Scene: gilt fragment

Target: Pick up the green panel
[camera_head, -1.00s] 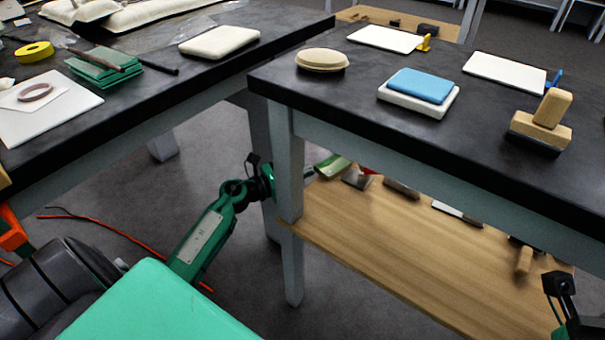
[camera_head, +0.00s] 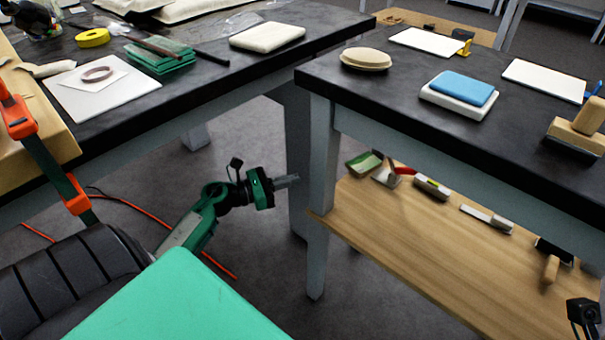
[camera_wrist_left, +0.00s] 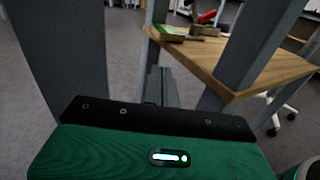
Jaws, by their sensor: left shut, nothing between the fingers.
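A stack of thin green panels (camera_head: 160,60) lies on the left dark-topped table, with a dark stick across it; I cannot tell which one is meant. Another green flat piece (camera_head: 364,163) lies at the far left end of the wooden lower shelf under the right table, and it also shows in the left wrist view (camera_wrist_left: 173,34). My left gripper (camera_head: 292,181) is shut and empty, below tabletop height between the two tables, beside the right table's legs and apart from both green things. Its shut fingers also show in the left wrist view (camera_wrist_left: 158,85). My right gripper's fingers are out of view.
Grey table legs (camera_head: 321,200) stand just right of my left gripper. The wooden shelf (camera_head: 400,235) holds several tools. The right table bears a blue block (camera_head: 463,88) and white panels. A white board (camera_head: 100,100) and yellow tape (camera_head: 92,38) lie on the left table.

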